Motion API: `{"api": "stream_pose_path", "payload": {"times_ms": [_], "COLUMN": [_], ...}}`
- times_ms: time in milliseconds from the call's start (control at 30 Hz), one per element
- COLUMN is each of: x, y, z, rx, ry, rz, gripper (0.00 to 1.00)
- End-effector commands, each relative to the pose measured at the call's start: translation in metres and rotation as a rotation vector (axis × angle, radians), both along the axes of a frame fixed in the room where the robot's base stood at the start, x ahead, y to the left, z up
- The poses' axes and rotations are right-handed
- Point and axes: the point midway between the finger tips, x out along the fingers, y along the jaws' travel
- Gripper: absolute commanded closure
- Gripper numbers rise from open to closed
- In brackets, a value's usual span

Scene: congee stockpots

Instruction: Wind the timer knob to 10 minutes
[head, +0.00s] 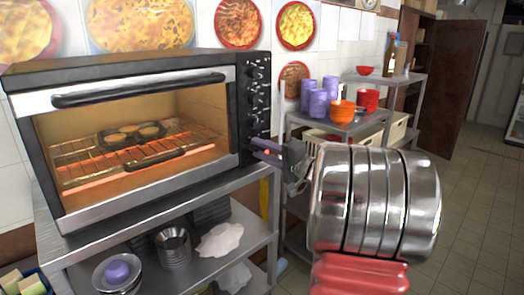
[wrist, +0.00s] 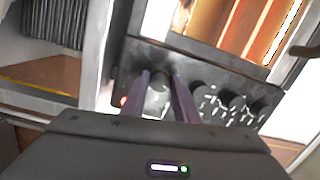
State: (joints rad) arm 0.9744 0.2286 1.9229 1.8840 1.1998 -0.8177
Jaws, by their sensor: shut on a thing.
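The oven's black control panel (head: 254,110) runs down the right side of the oven, with a column of dark knobs and white markings. My gripper (head: 264,150) reaches the lower end of this panel from the right. In the wrist view, my gripper's purple fingers (wrist: 167,92) are shut on the end knob (wrist: 158,82), beside a small glowing red light (wrist: 123,100). The other knobs (wrist: 231,100) stand free beside the fingers. The fingers hide part of the held knob, and I cannot read its setting.
The oven (head: 140,130) is lit, with a dark tray of round food (head: 132,136) on its rack. It stands on a metal shelf unit (head: 200,205). Purple cups (head: 318,100) and orange bowls (head: 342,111) stand on a second rack to the right.

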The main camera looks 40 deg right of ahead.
Motion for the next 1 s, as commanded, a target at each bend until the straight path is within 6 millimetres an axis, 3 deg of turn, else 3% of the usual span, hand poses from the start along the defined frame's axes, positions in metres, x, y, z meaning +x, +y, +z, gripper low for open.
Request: {"api": "stream_pose_path", "payload": {"times_ms": [1000], "x": [-0.0007], "y": [-0.0002], "z": [-0.005], "rx": [0.905], "ry": [0.033], "rz": [-0.008], "gripper": [0.95]}}
